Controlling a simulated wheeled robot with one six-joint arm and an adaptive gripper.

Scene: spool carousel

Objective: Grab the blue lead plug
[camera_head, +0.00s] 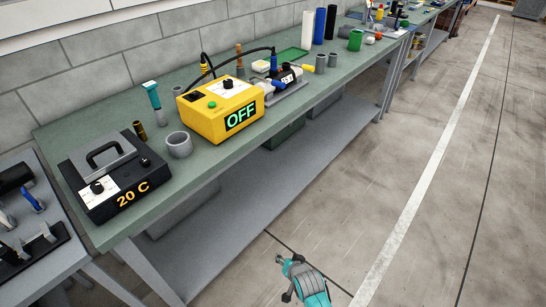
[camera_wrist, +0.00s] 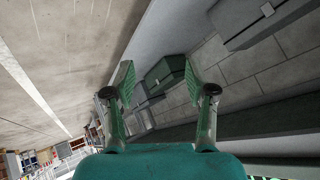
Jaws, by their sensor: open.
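The blue lead plug (camera_head: 274,63) is at the end of a black lead that arcs from behind the yellow box (camera_head: 222,110). It stands upright by a small black device (camera_head: 290,74) on the bench; whether it is seated in something is too small to tell. My gripper (camera_wrist: 159,78) is open and empty in the wrist view, its two fingers spread apart. In the head view my teal arm end is low over the floor, in front of the bench and well away from the plug. The plug is not seen in the wrist view.
A blue-ended part (camera_head: 278,85) lies close to the plug. The floor (camera_head: 390,150) right of the bench is clear.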

